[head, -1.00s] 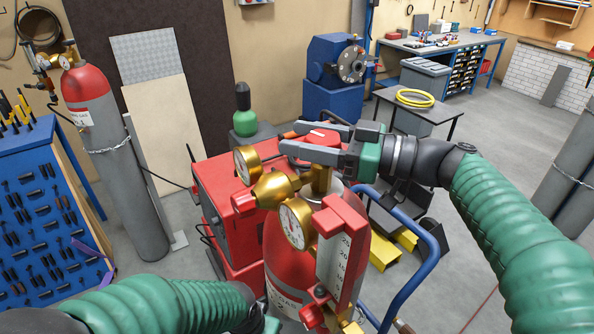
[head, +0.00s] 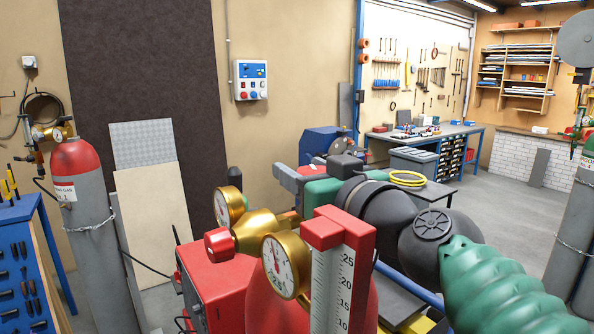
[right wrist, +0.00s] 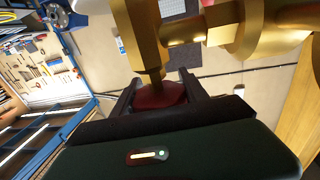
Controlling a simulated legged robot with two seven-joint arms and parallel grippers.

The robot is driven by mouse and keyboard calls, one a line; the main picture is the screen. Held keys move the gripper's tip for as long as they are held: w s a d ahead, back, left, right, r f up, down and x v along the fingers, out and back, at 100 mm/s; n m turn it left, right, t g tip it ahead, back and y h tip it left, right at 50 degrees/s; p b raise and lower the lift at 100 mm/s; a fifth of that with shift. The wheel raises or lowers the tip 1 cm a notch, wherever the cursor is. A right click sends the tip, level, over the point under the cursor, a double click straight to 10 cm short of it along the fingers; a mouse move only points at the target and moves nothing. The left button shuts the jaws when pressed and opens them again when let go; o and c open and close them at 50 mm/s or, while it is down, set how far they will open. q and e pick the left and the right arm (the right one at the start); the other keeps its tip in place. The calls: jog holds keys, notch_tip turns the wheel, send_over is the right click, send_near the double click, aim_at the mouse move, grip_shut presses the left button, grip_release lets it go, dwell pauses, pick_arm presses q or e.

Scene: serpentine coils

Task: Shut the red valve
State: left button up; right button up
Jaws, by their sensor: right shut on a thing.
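The red valve (right wrist: 160,95) is a red knob on a brass stem, seen in the right wrist view. My right gripper (right wrist: 159,88) is shut on it, with a dark finger on each side. A red cylinder (head: 268,312) stands beneath, mostly hidden. My left gripper is out of view.
A red flowmeter with a white scale (head: 331,275) stands close in front. A red cabinet (head: 215,292) is to the left. A grey cylinder with a red top (head: 92,235) is chained farther left. A small table with a yellow hose (head: 408,179) stands behind.

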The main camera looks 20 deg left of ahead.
jog(key=shift+w+m+t+h+p, duration=0.1)
jog(key=shift+m+t+h+p, duration=0.4)
jog(key=shift+h, duration=0.1)
jog(key=shift+f, duration=0.2)
jog(key=o, duration=1.1)
jog(key=shift+o, duration=1.1)
jog(key=shift+d, duration=0.15)
jog(key=shift+o, duration=0.3)
jog(key=shift+d+r, duration=0.15)
